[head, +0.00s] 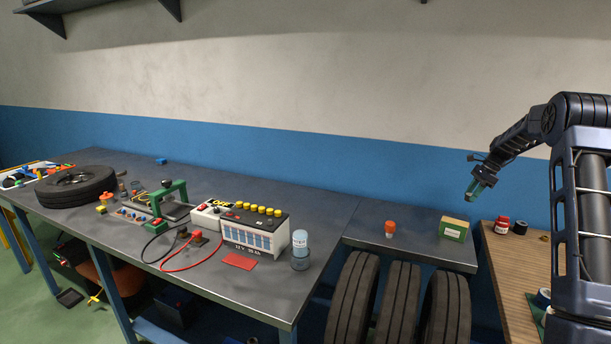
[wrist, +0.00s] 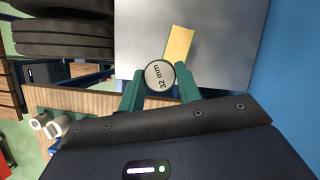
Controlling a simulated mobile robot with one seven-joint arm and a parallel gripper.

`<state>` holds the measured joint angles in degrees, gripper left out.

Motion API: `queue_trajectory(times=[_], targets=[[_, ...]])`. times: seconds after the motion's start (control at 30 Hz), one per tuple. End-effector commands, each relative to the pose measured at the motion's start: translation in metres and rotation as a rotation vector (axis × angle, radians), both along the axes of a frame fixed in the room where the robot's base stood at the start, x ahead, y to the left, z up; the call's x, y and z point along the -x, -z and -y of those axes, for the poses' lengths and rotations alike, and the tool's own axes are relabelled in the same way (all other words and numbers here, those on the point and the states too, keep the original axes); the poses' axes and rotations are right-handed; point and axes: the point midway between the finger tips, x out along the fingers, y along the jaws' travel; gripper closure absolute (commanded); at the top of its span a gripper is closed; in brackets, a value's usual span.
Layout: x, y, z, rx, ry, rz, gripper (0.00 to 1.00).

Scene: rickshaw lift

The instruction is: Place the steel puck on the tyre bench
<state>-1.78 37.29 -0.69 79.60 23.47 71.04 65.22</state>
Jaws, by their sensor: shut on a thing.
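The steel puck (wrist: 159,75) is a round disc marked "32 mm". It sits between the green fingers of my gripper (wrist: 160,84), which are shut on it. In the head view my gripper (head: 473,191) hangs in the air, near the right end of a small grey bench (head: 408,242) with several tyres (head: 400,300) under it. The puck is too small to make out in the head view. The bare bench top (wrist: 215,50) also shows in the wrist view, beyond the puck.
A green and yellow box (head: 454,229) and an orange-capped item (head: 390,228) stand on the small bench, with bare top between them. A wooden table (head: 515,270) is at right. A long bench (head: 190,280) at left carries a tyre (head: 76,187) and a battery (head: 255,230).

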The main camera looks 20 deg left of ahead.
Motion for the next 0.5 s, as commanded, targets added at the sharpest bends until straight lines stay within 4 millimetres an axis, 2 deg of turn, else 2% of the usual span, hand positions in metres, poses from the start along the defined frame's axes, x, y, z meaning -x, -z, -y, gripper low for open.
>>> queue_trajectory(times=[0.03, 0.2, 0.4, 0.5], targets=[[0.002, -0.003, -0.025, -0.001, 0.047, 0.002, 0.94], [0.009, -0.006, -0.091, 0.0, 0.227, 0.001, 0.94], [0.017, -0.009, -0.144, 0.001, 0.373, 0.0, 0.94], [0.02, -0.01, -0.159, 0.001, 0.415, 0.001, 0.94]])
